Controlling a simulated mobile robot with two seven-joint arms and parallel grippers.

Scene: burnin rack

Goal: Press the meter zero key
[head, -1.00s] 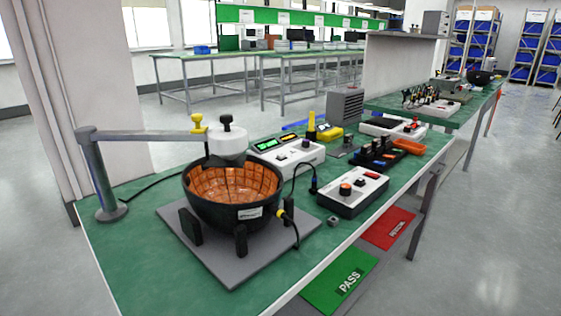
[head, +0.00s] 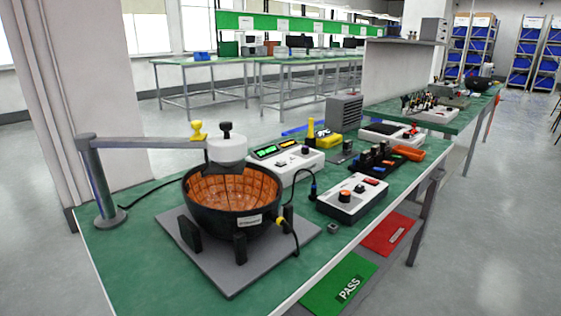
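The meter (head: 297,166) is a white box on the green bench, behind and right of the dark bowl. Its dark top panel has a lit green display (head: 265,151) and a lit amber display (head: 287,145). A black knob (head: 305,150) stands at its right end. Neither of my grippers is in view.
A black bowl with copper-coloured lining (head: 233,225) stands on a grey plate, under a white cylinder (head: 227,149) on a grey post arm. Cables cross the bench. Green and red mats lie below its front edge.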

